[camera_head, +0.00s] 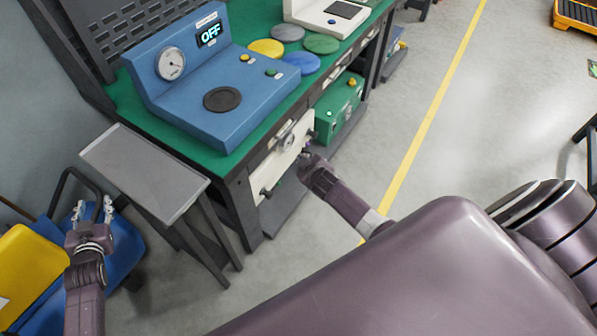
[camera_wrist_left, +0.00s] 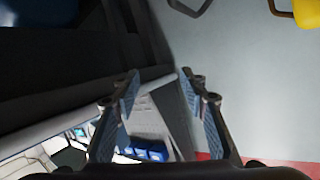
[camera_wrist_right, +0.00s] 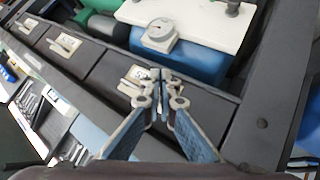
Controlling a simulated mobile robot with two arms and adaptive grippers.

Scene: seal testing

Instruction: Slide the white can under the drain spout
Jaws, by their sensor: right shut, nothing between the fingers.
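I cannot make out a white can in any view. A small dark fitting (camera_head: 266,191) sticks out at the lower left of the white panel under the bench; I cannot tell if it is the drain spout. My right gripper (camera_head: 307,157) is in front of that panel, near its right end. In the right wrist view its fingertips (camera_wrist_right: 160,76) are together and empty, with drawer fronts behind. My left gripper (camera_head: 94,208) is at the left, below the grey side table. Its fingers (camera_wrist_left: 158,82) are apart and hold nothing.
The green-topped bench (camera_head: 130,100) carries a blue tester (camera_head: 190,100) reading OFF and several coloured discs. A grey side table (camera_head: 145,165) stands at its left. A white panel (camera_head: 288,158) and a green box (camera_head: 338,108) are under the bench.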

